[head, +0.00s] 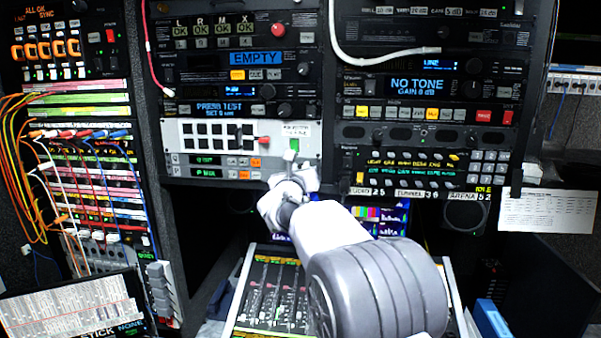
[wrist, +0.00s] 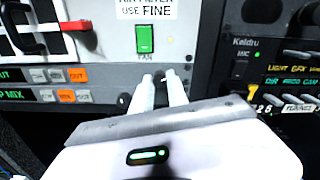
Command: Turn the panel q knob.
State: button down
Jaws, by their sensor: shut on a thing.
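My gripper (head: 290,158) reaches the lower right part of a white panel (head: 220,128) in the rack. In the wrist view its two pale fingers (wrist: 160,78) point at the panel face just below a green FAN switch (wrist: 145,40). They are closed on a small knob at the panel, which the fingers almost wholly hide. The green switch also shows in the head view (head: 294,144), just above the fingertips. I cannot read a "Q" label or see which way the knob points.
A dark keypad unit (head: 425,165) sits close on the right. A fader desk (head: 270,295) is below my arm. A white cable (head: 375,55) hangs above right.

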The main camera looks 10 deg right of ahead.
jog(key=n+p, duration=0.4)
jog(key=n, duration=1.6)
jog(key=shift+r+p, duration=0.15)
jog(key=shift+p, duration=0.15)
jog(key=n+p, duration=0.2)
jog(key=n, duration=0.2)
jog(key=shift+n, duration=0.3)
jog(key=n+p, duration=0.2)
jog(key=n, duration=0.3)
jog(key=shift+p, duration=0.4)
jog(key=n+p, duration=0.2)
jog(key=n, duration=0.2)
jog(key=shift+n, duration=0.4)
jog(key=shift+n+p, duration=1.25)
jog(key=shift+n, duration=1.35)
jog(key=shift+f, duration=0.2)
